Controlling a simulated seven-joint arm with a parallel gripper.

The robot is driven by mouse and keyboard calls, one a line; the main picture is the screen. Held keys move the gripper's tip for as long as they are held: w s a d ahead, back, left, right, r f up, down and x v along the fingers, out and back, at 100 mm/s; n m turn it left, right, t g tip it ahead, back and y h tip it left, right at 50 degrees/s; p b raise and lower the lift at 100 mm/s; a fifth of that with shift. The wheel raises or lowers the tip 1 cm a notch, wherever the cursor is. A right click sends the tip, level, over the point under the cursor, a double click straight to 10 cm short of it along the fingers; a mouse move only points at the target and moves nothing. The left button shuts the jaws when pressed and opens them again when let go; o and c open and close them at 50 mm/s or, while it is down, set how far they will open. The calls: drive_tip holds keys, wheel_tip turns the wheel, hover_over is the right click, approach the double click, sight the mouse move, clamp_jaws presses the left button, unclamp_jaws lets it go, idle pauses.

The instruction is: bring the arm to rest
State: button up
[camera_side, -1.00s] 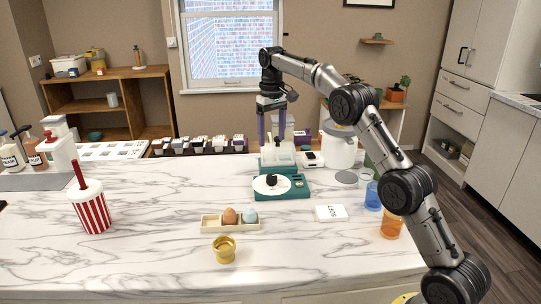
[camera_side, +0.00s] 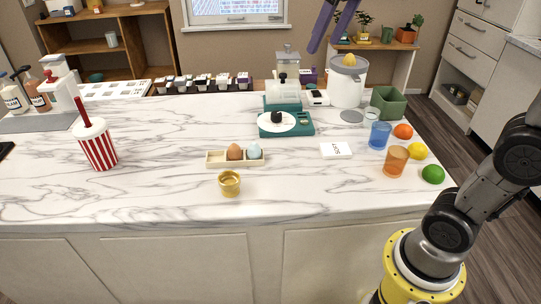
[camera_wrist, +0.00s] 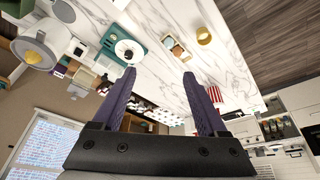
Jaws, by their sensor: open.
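My gripper (camera_side: 325,44) is at the top of the side view, raised above the far part of the counter (camera_side: 170,130). Its two purple fingers are apart. In the wrist view my gripper (camera_wrist: 159,75) is open, with nothing between the fingers. It touches nothing that I can see. In the side view, my arm's upper links run out of the picture at the top and right; its lower links and yellow base show at the lower right.
On the counter stand a striped cup (camera_side: 97,147), egg tray (camera_side: 211,159), gold cup (camera_side: 229,184), teal device (camera_side: 300,127), white juicer (camera_side: 346,90), green bin (camera_side: 389,104), blue glass (camera_side: 380,136) and orange glass (camera_side: 396,161). An orange (camera_side: 403,131), lemon (camera_side: 417,151) and lime (camera_side: 433,174) lie at right.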

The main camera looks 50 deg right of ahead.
drive_tip(key=s+a+f+t, duration=0.1)
drive_tip(key=s+a+f, duration=0.1)
drive_tip(key=s+f, duration=1.3)
wheel_tip(320, 180, down, 2)
drive_tip(key=shift+a+f+n, duration=0.1)
drive_tip(key=shift+a+n, duration=0.2)
drive_tip(key=shift+a, duration=0.05)
drive_tip(key=shift+s, duration=0.1)
idle(0.5)
